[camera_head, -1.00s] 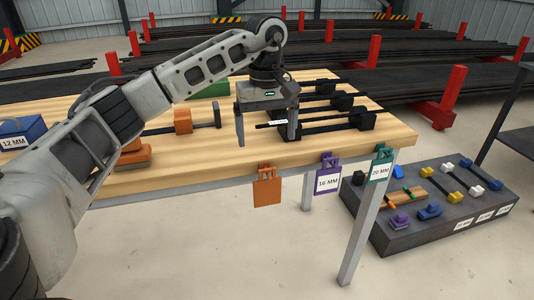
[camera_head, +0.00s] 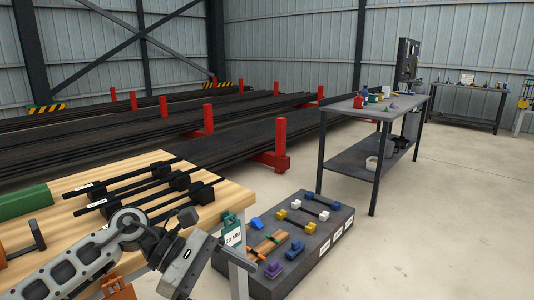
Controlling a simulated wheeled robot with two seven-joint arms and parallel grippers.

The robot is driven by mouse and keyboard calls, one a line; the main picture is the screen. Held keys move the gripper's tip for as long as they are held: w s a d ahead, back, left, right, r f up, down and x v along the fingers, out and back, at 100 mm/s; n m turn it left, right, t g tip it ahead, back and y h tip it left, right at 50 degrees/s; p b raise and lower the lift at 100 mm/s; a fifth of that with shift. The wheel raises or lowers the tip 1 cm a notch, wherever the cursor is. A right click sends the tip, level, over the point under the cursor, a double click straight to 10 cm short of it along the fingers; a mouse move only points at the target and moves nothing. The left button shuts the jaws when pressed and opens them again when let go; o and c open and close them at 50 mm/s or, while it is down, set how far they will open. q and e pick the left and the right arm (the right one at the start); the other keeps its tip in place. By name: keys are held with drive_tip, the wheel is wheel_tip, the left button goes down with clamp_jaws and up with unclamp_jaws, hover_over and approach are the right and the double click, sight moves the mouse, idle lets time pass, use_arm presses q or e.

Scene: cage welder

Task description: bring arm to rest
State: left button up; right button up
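My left arm (camera_head: 65,270) comes in from the lower left and reaches over the near edge of the wooden table (camera_head: 225,190). Its dark gripper (camera_head: 205,270) hangs at the table's front right corner, close to the green 20 MM tag (camera_head: 232,232). Black rods with black blocks (camera_head: 180,181) lie on the table behind the arm. My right gripper is not in view.
A dark low platform (camera_head: 330,232) with coloured clamps stands right of the table. A grey workbench (camera_head: 340,103) with small coloured items stands beyond it. Red posts (camera_head: 281,138) hold long dark bar stacks at the back. The floor at right is clear.

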use_arm(q)
drive_tip(key=s+d+r+n+t+h+p, duration=0.1)
drive_tip(key=d+r+n+t+h, duration=0.2)
drive_tip(key=n, duration=0.5)
drive_tip(key=s+d+r+n+t+h, duration=0.1)
drive_tip(key=d+r+n+t+h, duration=0.1)
drive_tip(key=n+t+h, duration=0.55)
drive_tip(key=s+a+f+n+t+y+p, duration=0.1)
drive_tip(key=a+f+n+t+y, duration=0.55)
drive_tip(key=n, duration=0.95)
drive_tip(key=s+a+f+n+t+y+p, duration=0.1)
drive_tip(key=a+f+n+y, duration=0.35)
drive_tip(key=n+y, duration=0.85)
drive_tip(key=s+a+f+n+g, duration=0.1)
drive_tip(key=s+f+n+g, duration=0.4)
drive_tip(key=s+f+n, duration=0.5)
drive_tip(key=shift+a+f+n, duration=0.35)
drive_tip(key=shift+f+n, duration=0.3)
